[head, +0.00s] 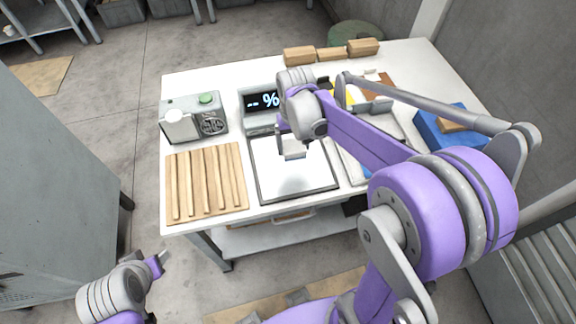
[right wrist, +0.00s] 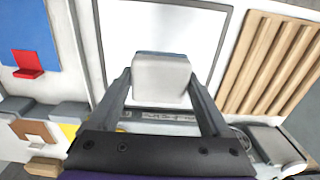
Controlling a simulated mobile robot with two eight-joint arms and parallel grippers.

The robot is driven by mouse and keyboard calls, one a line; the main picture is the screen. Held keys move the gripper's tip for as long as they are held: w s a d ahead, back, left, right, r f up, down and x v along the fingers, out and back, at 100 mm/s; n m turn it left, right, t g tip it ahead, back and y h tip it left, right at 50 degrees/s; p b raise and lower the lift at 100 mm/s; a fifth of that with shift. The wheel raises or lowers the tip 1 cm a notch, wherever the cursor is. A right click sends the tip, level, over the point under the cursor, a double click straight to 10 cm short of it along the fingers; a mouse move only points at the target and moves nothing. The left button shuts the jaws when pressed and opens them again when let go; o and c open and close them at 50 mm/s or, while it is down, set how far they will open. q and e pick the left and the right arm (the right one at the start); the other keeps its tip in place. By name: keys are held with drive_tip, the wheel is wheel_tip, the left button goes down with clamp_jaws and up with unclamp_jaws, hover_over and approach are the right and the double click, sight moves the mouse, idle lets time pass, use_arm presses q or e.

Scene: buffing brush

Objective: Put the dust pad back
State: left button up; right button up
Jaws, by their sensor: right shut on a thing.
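A pale grey block (right wrist: 160,78), which looks like the dust pad, sits between the two fingers of my right gripper (right wrist: 160,85). The gripper is shut on it, and its fingers touch the block's sides. In the head view my right gripper (head: 292,140) hangs with the block (head: 293,153) over the upper part of a white, dark-framed panel (head: 290,185). I cannot tell the gap between block and panel. My left gripper (head: 160,262) is low at the left, away from the table; its fingers are too unclear to judge.
A slatted wooden rack (head: 207,182) and a grey device with a green button (head: 205,99) are at left. Wooden blocks (head: 299,56) line the back.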

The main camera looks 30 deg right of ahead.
sight(294, 155)
wheel_tip(294, 155, down, 5)
drive_tip(key=shift+d+r, duration=0.1)
drive_tip(key=shift+r, duration=0.05)
drive_tip(key=shift+f, duration=2.05)
drive_tip(key=shift+b, duration=0.3)
